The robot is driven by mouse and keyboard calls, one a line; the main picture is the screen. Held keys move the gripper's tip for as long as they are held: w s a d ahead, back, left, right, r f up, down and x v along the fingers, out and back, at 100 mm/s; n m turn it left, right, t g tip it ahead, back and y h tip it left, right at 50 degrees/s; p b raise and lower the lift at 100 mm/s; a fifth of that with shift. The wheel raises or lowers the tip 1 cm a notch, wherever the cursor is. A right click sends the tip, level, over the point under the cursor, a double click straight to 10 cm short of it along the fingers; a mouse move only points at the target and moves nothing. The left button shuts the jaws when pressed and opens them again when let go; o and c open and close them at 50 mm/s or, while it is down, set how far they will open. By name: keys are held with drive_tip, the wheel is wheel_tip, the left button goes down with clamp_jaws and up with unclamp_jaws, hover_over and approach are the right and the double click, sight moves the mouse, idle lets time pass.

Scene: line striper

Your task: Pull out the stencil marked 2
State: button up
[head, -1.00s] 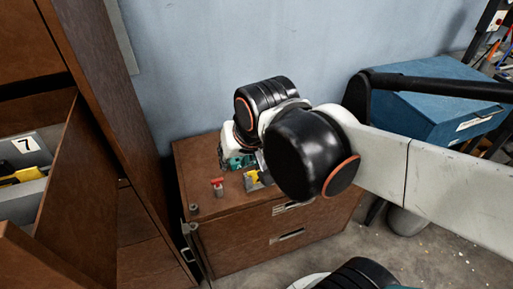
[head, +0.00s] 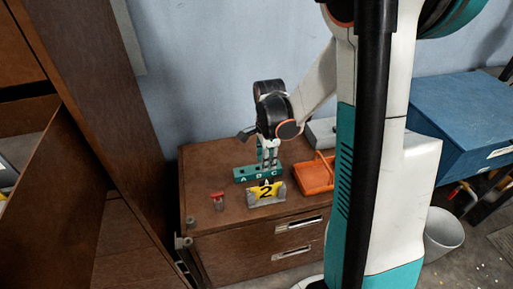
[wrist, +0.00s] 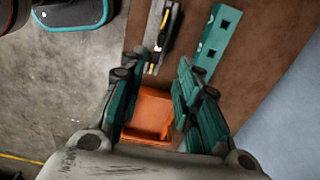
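The yellow stencil marked 2 (head: 266,190) stands upright in a grey holder (head: 268,201) near the front of the brown cabinet top. In the wrist view the stencil (wrist: 163,19) shows nearly edge-on as a thin yellow strip in its grey holder, beyond my fingertips. My gripper (head: 268,158) points down over the cabinet, just behind the stencil as seen from the head. In the wrist view my gripper (wrist: 160,62) has its teal-padded fingers spread apart with nothing between them. Whether the fingers touch the teal block below cannot be told.
A teal block lettered A B C (head: 243,175) lies behind the stencil. An orange tray (head: 314,179) stands to its right, a red-topped item (head: 219,203) to its left. Tall brown furniture (head: 115,130) rises at left; a blue box (head: 470,115) is at right.

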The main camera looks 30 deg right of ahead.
sight(266, 180)
drive_tip(key=shift+m, duration=0.3)
drive_tip(key=f+b, duration=0.4)
drive_tip(key=f, duration=0.1)
drive_tip(key=f+b, duration=0.3)
drive_tip(key=f, duration=0.3)
drive_tip(key=shift+d+b, duration=0.2)
drive_tip(key=shift+b, duration=0.15)
drive_tip(key=shift+r, duration=0.1)
idle(0.3)
clamp_jaws()
